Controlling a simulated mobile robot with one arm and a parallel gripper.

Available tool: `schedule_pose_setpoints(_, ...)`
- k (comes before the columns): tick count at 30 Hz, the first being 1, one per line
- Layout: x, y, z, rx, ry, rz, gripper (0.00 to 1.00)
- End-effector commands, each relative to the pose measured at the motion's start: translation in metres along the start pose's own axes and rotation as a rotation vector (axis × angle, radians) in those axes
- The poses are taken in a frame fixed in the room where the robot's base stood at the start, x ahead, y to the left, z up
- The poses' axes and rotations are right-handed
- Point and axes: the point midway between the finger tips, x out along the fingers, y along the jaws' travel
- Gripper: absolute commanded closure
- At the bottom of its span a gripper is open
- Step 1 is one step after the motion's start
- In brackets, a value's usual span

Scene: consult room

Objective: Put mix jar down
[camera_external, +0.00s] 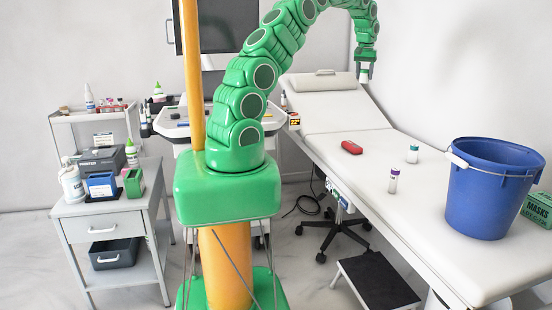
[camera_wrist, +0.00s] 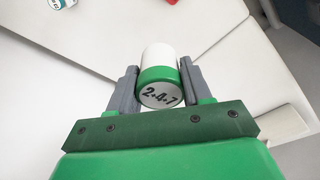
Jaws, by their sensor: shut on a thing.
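The mix jar (camera_wrist: 158,74) is a small white cylinder with a green band and a dark mark on its end. My gripper (camera_wrist: 156,82) is shut on it, with a grey finger on each side. In the external view my gripper (camera_external: 365,66) hangs above the white exam couch (camera_external: 335,112), near its raised backrest. The jar is in the air there, small and partly hidden by the fingers. A clear gap shows between it and the couch.
On the couch are a red case (camera_external: 352,147), a white jar with a teal band (camera_external: 413,154), a purple-capped vial (camera_external: 393,180) and a large blue bucket (camera_external: 490,190). A green masks box (camera_external: 540,208) stands at the right edge. Bare couch surface lies between them.

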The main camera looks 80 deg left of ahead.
Motion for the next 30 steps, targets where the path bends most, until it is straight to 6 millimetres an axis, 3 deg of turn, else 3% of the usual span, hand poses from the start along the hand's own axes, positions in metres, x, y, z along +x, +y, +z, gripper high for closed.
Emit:
schedule_pose_setpoints(1,0.001,0.016,0.009,0.021,-0.002,0.002,0.86)
schedule_pose_setpoints(6,0.003,0.055,0.031,0.065,-0.005,0.008,0.86)
schedule_pose_setpoints(12,0.008,0.086,0.05,0.102,-0.005,0.013,0.86)
schedule_pose_setpoints(20,0.068,0.084,0.059,0.098,-0.007,0.013,0.86)
schedule_pose_setpoints(27,0.144,0.083,0.07,0.098,-0.007,0.012,0.86)
schedule_pose_setpoints(30,0.164,0.083,0.073,0.098,-0.007,0.012,0.86)
